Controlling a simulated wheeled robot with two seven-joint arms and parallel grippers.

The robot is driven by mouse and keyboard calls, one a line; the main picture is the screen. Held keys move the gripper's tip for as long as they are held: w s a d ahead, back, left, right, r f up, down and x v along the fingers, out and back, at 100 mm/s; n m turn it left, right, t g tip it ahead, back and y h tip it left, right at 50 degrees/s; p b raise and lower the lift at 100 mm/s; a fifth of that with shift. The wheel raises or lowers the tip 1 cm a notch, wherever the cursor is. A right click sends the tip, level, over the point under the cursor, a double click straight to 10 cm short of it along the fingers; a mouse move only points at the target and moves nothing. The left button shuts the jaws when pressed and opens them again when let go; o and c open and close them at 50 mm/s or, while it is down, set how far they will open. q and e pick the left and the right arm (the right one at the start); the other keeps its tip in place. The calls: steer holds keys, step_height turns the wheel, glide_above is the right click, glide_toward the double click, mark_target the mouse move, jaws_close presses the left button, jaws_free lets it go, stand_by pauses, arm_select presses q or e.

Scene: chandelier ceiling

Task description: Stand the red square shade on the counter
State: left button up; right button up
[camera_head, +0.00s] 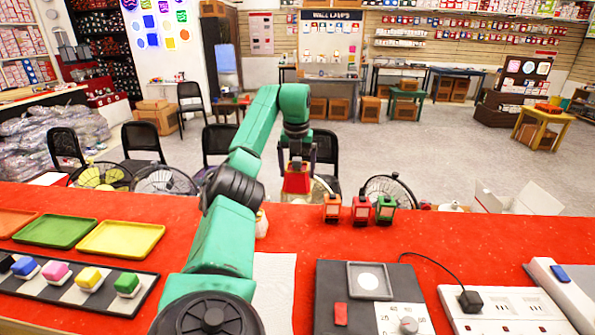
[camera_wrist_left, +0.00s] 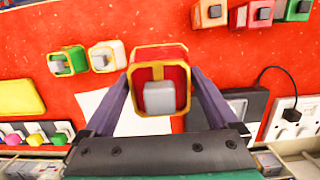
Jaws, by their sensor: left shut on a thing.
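My left gripper (camera_head: 297,172) is shut on the red square shade (camera_head: 296,183), holding it up near the counter's far edge in the head view. In the left wrist view the red shade (camera_wrist_left: 160,68) has a yellow rim and a grey block at its near end. It sits between the two fingers of my left gripper (camera_wrist_left: 160,95). The red counter (camera_head: 440,240) lies beneath; I cannot tell the height of the gap. My right gripper is in neither view.
Orange (camera_head: 332,208), red (camera_head: 361,209) and green (camera_head: 385,209) lantern-like pieces stand near the far edge. Two more pieces, green-white (camera_wrist_left: 68,61) and white (camera_wrist_left: 107,56), show in the left wrist view. A dark panel (camera_head: 335,270) and white socket strip (camera_head: 510,305) lie nearer.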

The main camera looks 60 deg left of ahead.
arm_select(q)
step_height(320, 180, down, 19)
steer(key=b, duration=0.5)
steer(key=shift+w+f, duration=0.1)
steer(key=shift+w, duration=0.05)
steer(key=shift+d+f, duration=0.1)
steer(key=o, duration=1.1)
steer(key=r, duration=0.4)
steer(key=d+r+p, duration=0.1)
steer(key=r, duration=0.3)
steer(key=s+r, duration=0.1)
steer(key=r, duration=0.3)
steer(key=shift+d+r, duration=0.1)
steer(key=shift+d, duration=0.15)
